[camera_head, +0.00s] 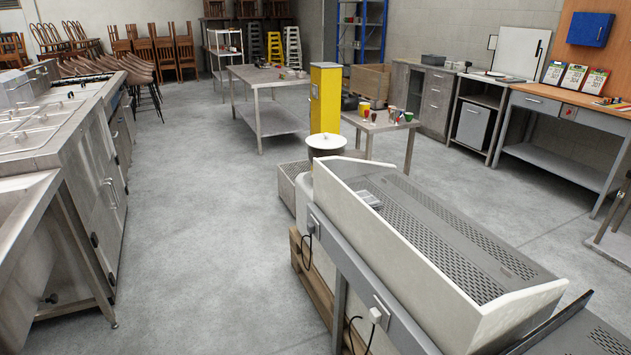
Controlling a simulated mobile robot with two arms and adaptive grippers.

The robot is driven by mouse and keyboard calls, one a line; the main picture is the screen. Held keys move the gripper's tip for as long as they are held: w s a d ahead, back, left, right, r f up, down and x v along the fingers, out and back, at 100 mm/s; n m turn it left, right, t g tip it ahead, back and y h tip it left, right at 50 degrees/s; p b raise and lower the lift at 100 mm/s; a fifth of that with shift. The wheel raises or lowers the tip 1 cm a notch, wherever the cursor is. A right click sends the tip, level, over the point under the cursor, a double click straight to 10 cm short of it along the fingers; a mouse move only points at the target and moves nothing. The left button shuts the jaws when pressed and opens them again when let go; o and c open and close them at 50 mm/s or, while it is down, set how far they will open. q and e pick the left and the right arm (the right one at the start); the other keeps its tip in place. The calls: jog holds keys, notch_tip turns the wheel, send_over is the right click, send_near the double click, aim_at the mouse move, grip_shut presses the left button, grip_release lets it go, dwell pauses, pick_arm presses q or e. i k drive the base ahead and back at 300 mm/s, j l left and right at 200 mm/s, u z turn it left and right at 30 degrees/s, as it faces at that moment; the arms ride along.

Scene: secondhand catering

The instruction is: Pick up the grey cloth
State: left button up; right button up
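I cannot make out a grey cloth for certain in the head view. A small flat light-grey item (369,198) lies inside the white-walled unit (395,247) in front of me, near its left wall. It is too small to tell whether it is cloth or something hard. Neither of my grippers is in view.
Steel sink counters (60,130) line the left side. A metal table (262,88), a yellow cabinet (325,98) and a small table with cups (380,125) stand further back. A workbench (560,110) is at right. The grey floor (200,220) between is clear.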

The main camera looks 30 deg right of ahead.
aim_at(372, 202)
jog(key=i+z, duration=0.35)
jog(key=i, duration=0.15)
jog(key=i+j+z, duration=0.7)
jog(key=i, duration=0.2)
jog(key=l, duration=0.1)
